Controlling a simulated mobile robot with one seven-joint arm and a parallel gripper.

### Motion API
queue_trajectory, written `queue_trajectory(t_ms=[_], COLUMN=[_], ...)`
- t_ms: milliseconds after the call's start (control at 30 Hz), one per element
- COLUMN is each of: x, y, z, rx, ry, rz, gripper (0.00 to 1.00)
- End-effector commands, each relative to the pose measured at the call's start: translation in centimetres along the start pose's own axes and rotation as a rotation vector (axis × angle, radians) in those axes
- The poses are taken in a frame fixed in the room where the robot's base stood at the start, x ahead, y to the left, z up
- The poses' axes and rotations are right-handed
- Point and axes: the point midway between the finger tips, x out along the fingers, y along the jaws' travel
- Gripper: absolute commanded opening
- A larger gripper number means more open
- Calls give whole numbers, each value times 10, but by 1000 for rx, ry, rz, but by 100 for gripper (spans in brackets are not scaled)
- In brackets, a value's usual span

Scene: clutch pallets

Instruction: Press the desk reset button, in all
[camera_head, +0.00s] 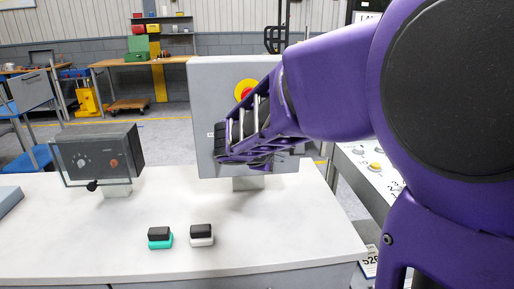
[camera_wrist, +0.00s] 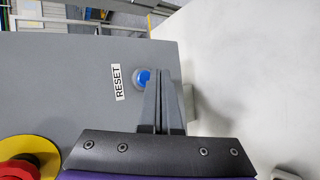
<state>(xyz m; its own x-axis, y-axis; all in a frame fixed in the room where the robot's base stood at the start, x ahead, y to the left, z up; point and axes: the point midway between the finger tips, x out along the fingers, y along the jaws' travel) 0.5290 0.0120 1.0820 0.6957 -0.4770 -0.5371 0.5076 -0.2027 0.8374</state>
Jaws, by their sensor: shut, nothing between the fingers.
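The blue reset button (camera_wrist: 141,78) is a small round knob on a grey panel, beside a white RESET label (camera_wrist: 117,82) in the wrist view. My gripper (camera_wrist: 160,72) is shut and empty, and its fingertips lie just right of the button, overlapping its edge in the picture. I cannot tell whether they touch it. In the head view the grey panel box (camera_head: 203,85) stands on the white desk (camera_head: 115,250). My gripper (camera_head: 222,145) is in front of the panel there and hides the button.
A red emergency stop on a yellow disc (camera_head: 245,89) sits higher on the panel; it also shows in the wrist view (camera_wrist: 25,168). A control box with a clear cover (camera_head: 100,155) stands at left. Two small blocks, black-and-teal (camera_head: 160,238) and black-and-white (camera_head: 202,235), lie on the desk.

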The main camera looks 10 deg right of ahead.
Motion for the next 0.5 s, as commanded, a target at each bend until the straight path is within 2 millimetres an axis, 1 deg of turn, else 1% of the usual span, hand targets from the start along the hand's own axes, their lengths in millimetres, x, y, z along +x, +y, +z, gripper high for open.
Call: queue_trajectory(t_ms=[333, 500], x=[-24, -33], y=[-18, -22], z=[17, 23], rx=[0, 3], ry=[1, 4], rz=[1, 4], gripper=[0, 0])
